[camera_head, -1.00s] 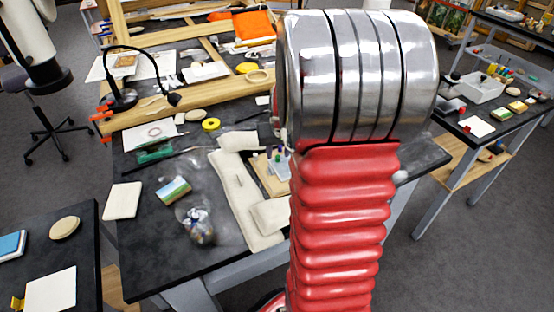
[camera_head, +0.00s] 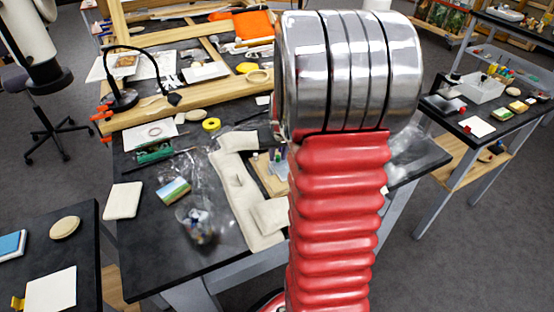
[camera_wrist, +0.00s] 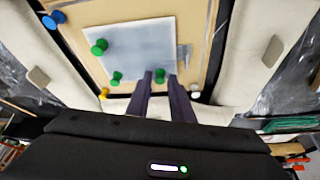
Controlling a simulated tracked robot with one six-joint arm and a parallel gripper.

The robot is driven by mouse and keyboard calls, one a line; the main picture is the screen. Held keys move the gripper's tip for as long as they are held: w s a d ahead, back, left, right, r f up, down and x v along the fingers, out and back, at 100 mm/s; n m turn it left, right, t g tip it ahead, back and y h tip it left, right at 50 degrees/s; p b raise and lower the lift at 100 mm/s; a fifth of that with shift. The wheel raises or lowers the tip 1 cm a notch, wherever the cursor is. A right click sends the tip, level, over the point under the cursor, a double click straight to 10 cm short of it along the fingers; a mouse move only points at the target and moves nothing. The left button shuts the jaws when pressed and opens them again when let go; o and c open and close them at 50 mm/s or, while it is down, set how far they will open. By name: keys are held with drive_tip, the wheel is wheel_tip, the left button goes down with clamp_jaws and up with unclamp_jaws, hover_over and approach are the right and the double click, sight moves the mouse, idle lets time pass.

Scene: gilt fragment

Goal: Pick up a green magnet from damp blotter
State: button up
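In the wrist view a pale grey-blue blotter (camera_wrist: 150,45) lies on a tan board (camera_wrist: 92,12). One green magnet (camera_wrist: 99,47) is near the blotter's left edge, and another green magnet (camera_wrist: 116,78) is at its lower left corner. A third green magnet (camera_wrist: 160,76) shows between the fingertips of my gripper (camera_wrist: 161,77), at the blotter's near edge. The two dark fingers are apart, with thin gaps beside this magnet; contact is not visible. In the head view my arm hides the gripper and most of the board (camera_head: 267,180).
Blue (camera_wrist: 55,18), yellow (camera_wrist: 104,93) and white (camera_wrist: 195,94) pins sit around the blotter, with a small grey metal piece (camera_wrist: 183,56) at its right. Cream padded strips (camera_wrist: 252,50) flank the board. A glass jar (camera_head: 198,222) stands on the dark table in the head view.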

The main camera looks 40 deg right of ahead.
sight(278, 157)
clamp_jaws()
wheel_tip(278, 157, up, 10)
idle(0.8)
idle(0.3)
